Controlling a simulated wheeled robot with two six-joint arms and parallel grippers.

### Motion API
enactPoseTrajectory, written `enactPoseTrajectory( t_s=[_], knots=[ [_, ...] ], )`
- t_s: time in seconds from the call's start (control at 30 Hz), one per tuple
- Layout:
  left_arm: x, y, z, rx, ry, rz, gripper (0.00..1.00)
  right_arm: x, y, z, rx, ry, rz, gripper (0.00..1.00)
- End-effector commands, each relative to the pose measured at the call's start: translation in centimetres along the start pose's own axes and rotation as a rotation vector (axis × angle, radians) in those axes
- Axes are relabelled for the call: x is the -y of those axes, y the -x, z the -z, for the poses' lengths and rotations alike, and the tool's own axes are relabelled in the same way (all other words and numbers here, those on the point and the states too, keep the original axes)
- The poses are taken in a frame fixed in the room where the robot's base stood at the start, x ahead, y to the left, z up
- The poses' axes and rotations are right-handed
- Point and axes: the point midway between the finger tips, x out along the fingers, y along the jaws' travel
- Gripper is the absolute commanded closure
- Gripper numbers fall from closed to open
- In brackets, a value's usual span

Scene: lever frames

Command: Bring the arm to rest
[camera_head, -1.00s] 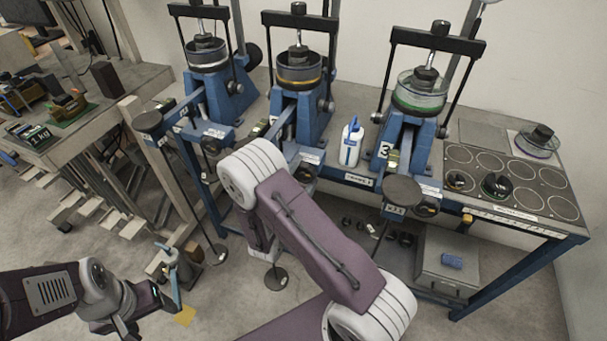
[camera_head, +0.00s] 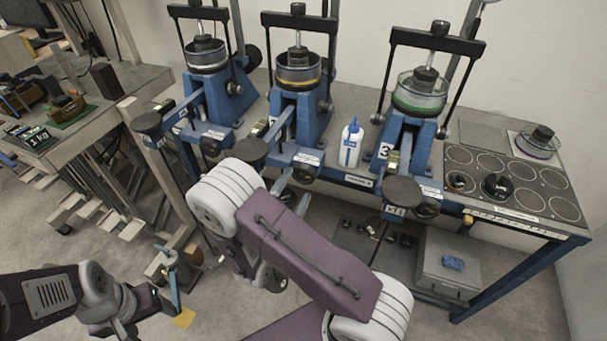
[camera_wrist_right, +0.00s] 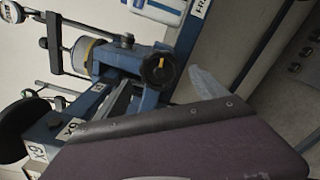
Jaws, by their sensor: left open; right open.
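My right arm (camera_head: 310,250), purple with white joint rings, crosses the lower middle of the head view. It is bent, with its elbow in front of the middle press's lever.
Three blue lever presses stand on the bench: left (camera_head: 222,95), middle (camera_head: 306,112) and right (camera_head: 410,140). A white-blue bottle (camera_head: 350,146) stands between two of them. A grey box (camera_head: 448,268) sits under the bench. A side table (camera_head: 75,145) is at the left.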

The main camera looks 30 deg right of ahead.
Motion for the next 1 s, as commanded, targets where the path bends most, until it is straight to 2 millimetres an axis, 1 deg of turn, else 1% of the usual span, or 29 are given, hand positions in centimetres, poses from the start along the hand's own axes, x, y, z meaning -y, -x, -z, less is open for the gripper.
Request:
enactPoseTrajectory(
  t_s=[0.27, 0.33, 0.37, 0.43, 0.47, 0.5, 0.53, 0.57, 0.6, 0.63, 0.67, 0.7, 0.77, 0.8, 0.83, 0.9, 1.0],
  knots=[
    [0.0, 0.0, 0.0, 0.0, 0.0, 0.0, 0.31, 0.0, -0.1, -0.1, 0.002, 0.001, 0.002, 0.18],
    [0.0, 0.3, 0.0, 0.0, 0.0, 0.0, 0.31, 0.1, -0.3, -1.2, 0.032, 0.007, 0.035, 0.18],
    [0.0, 0.6, 0.1, 0.0, 0.0, 0.0, 0.31, 0.3, -0.5, -2.2, 0.059, 0.011, 0.069, 0.18],
    [0.0, 1.5, 0.1, 0.0, 0.0, 0.0, 0.31, 1.4, -0.7, -6.0, 0.16, 0.027, 0.21, 0.18],
    [0.0, 2.0, 0.2, 0.0, 0.0, 0.0, 0.31, 2.2, -0.5, -8.1, 0.214, 0.03, 0.3, 0.18],
    [-0.1, 2.8, 0.3, 0.0, 0.0, 0.0, 0.31, 3.5, 0.3, -11.1, 0.287, 0.023, 0.454, 0.18],
    [-0.1, 3.4, 0.3, 0.0, 0.0, 0.0, 0.31, 4.7, 1.5, -13.3, 0.337, 0.004, 0.594, 0.18],
    [-0.1, 4.1, 0.4, 0.0, 0.0, 0.0, 0.31, 5.9, 3.2, -15.1, 0.375, -0.03, 0.746, 0.18],
    [-0.1, 4.9, 0.5, 0.0, 0.0, 0.0, 0.31, 7.2, 5.9, -16.4, 0.402, -0.096, 0.94, 0.18],
    [-0.1, 5.4, 0.6, 0.0, 0.0, 0.0, 0.31, 7.8, 8.0, -16.7, 0.404, -0.162, 1.076, 0.18],
    [-0.1, 5.9, 0.6, 0.0, 0.0, 0.0, 0.31, 8.0, 9.9, -16.4, 0.392, -0.24, 1.2, 0.18],
    [-0.1, 6.5, 0.7, 0.0, 0.0, 0.0, 0.31, 7.7, 12.1, -15.5, 0.359, -0.358, 1.339, 0.18],
    [-0.1, 7.3, 0.8, 0.0, 0.0, 0.0, 0.31, 6.2, 14.2, -13.5, 0.29, -0.548, 1.488, 0.18],
    [-0.1, 7.7, 0.8, 0.0, 0.0, 0.0, 0.31, 4.9, 14.9, -12.2, 0.241, -0.672, 1.55, 0.18],
    [-0.2, 8.0, 0.8, 0.0, 0.0, 0.0, 0.31, 3.8, 15.1, -11.3, 0.205, -0.759, 1.58, 0.18],
    [-0.2, 8.3, 0.9, 0.0, 0.0, 0.0, 0.31, 1.6, 15.0, -9.8, 0.137, -0.921, 1.611, 0.18],
    [-0.2, 8.5, 0.9, 0.0, 0.0, 0.0, 0.31, -0.3, 14.4, -8.8, 0.084, -1.052, 1.616, 0.18]
  ],
)
